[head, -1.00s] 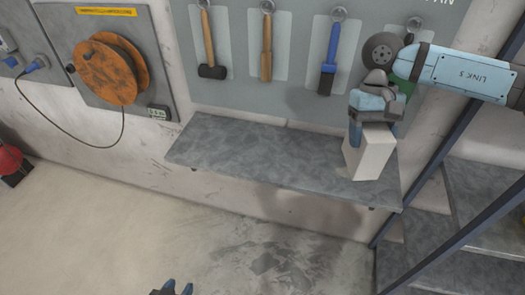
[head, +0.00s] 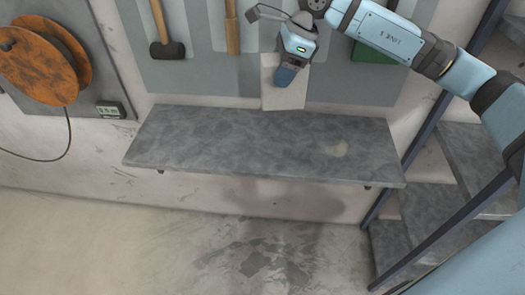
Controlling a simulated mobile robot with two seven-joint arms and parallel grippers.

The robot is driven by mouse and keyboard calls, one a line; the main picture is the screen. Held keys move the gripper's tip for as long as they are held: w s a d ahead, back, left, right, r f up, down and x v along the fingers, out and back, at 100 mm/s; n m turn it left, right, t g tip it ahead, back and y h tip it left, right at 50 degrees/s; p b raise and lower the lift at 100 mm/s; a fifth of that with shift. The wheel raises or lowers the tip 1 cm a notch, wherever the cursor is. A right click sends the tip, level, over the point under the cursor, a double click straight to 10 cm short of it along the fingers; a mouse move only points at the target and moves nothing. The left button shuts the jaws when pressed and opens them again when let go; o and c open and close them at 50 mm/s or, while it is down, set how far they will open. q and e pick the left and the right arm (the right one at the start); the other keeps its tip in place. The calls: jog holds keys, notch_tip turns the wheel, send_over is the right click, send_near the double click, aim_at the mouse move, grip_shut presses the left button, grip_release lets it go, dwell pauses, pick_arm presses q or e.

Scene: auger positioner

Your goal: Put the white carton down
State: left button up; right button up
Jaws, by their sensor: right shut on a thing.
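The white carton (head: 287,97) is in the head view, upright at the back of the grey wall shelf (head: 230,145), in front of the tool panel. My right gripper (head: 286,76) is shut on the carton's upper part, and its fingers hide some of it. The carton's lower edge overlaps the shelf's back edge in the picture; I cannot tell whether it touches the shelf. My left gripper is out of view.
The shelf top is otherwise bare. A hammer (head: 167,48) and other tools hang on the panel behind. An orange cable reel (head: 42,62) is at left. A rack with dark posts (head: 437,130) stands at right.

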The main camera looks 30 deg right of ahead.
jog(key=w+d+f+m+t+h+b, duration=0.1)
jog(key=d+f+m+h+b, duration=0.2)
jog(key=m, duration=0.5)
jog(key=w+d+f+m+t+h+b, duration=0.1)
jog(key=w+d+m+t+h+b, duration=0.1)
jog(key=d+m+b, duration=0.45)
jog(key=shift+m, duration=0.55)
jog(key=f+p, duration=0.1)
jog(key=f, duration=0.5)
jog(key=a+f+p, duration=0.1)
jog(key=f, duration=0.5)
jog(key=a+f+p, duration=0.1)
jog(key=f, duration=0.5)
jog(key=shift+s+f, duration=0.15)
jog(key=shift+f, duration=0.45)
jog(key=o, duration=1.1)
jog(key=shift+c, duration=0.2)
jog(key=shift+r, duration=0.1)
